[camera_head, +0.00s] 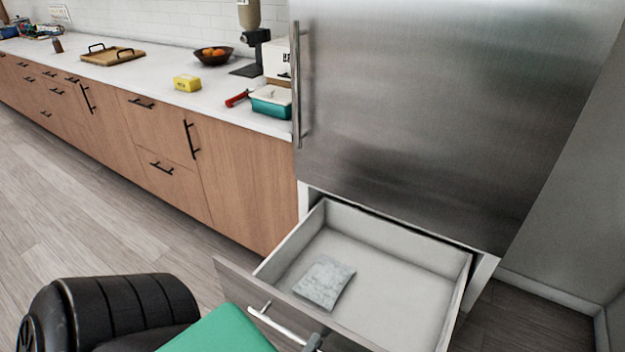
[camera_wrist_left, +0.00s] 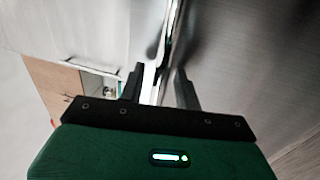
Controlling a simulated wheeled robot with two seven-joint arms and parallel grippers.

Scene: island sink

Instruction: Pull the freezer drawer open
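The freezer drawer (camera_head: 400,295) stands pulled out below the steel fridge door (camera_head: 420,100) in the head view. A grey packet (camera_head: 324,282) lies inside it. The drawer's bar handle (camera_head: 276,327) is on its front panel (camera_head: 236,282). My green left gripper (camera_head: 315,342) comes in from the bottom, with a fingertip by the handle's right end. In the left wrist view its two dark fingers (camera_wrist_left: 160,75) stand apart, with a shiny bar (camera_wrist_left: 168,42) between them. Gaps show beside the bar, so it looks not clamped. My right gripper is not in view.
The fridge's long vertical handle (camera_head: 298,85) is above the drawer's left side. The floor (camera_head: 100,200) left of the drawer is clear; a wall (camera_head: 585,190) stands right.

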